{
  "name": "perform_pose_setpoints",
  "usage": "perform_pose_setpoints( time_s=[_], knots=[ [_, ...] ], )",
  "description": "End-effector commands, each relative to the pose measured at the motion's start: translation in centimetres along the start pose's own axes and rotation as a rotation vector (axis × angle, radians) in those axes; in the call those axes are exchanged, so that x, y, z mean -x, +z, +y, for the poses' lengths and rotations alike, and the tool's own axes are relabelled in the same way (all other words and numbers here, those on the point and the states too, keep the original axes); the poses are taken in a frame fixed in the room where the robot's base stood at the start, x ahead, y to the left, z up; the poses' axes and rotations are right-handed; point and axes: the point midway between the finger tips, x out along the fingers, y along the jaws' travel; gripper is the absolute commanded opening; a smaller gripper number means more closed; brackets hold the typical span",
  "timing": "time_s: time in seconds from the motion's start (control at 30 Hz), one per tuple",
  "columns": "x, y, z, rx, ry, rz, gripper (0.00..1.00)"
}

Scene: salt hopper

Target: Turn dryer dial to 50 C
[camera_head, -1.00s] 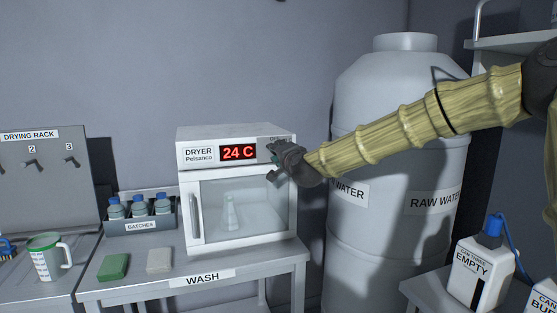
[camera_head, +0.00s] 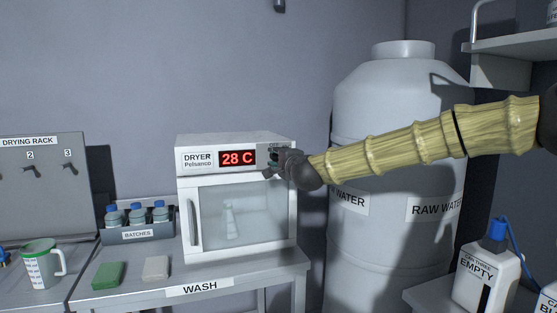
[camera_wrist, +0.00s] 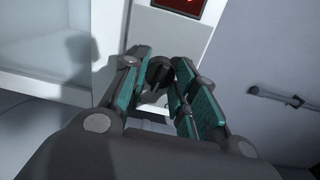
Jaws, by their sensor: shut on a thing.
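The white dryer (camera_head: 188,172) stands on the wash table, with its glass door closed and a flask (camera_head: 229,221) inside. Its red display (camera_head: 237,158) reads 28 C. My gripper (camera_head: 271,165) is at the right end of the dryer's front panel, where it covers most of the dial. In the wrist view, the dark dial (camera_wrist: 157,78) sits between the teal finger pads of my gripper (camera_wrist: 160,82), which is shut on it. The dial's markings cannot be read.
A rack of blue-capped bottles (camera_head: 137,232), a green sponge (camera_head: 108,275) and a pale block (camera_head: 156,268) are left of the dryer. A large raw water tank (camera_head: 380,240) stands right, behind my arm. White canisters (camera_head: 484,278) stand at lower right.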

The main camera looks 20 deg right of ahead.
Motion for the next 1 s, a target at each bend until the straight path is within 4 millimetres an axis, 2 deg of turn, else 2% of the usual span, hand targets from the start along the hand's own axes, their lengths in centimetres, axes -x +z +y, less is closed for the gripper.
perform_pose_setpoints(
  time_s=[0.17,0.2,0.3,0.67,0.87,1.0],
  knots=[
    [0.0,0.0,0.1,0.0,0.002,0.0,0.04],
    [0.0,0.0,0.1,0.0,0.002,0.0,0.35],
    [0.0,0.0,0.1,0.001,0.001,0.0,0.51],
    [0.2,0.0,0.0,0.001,0.0,0.0,0.51],
    [2.3,-0.1,0.0,0.0,0.0,0.0,0.51],
    [4.7,0.0,-0.1,0.0,0.0,0.0,0.51]
  ],
)
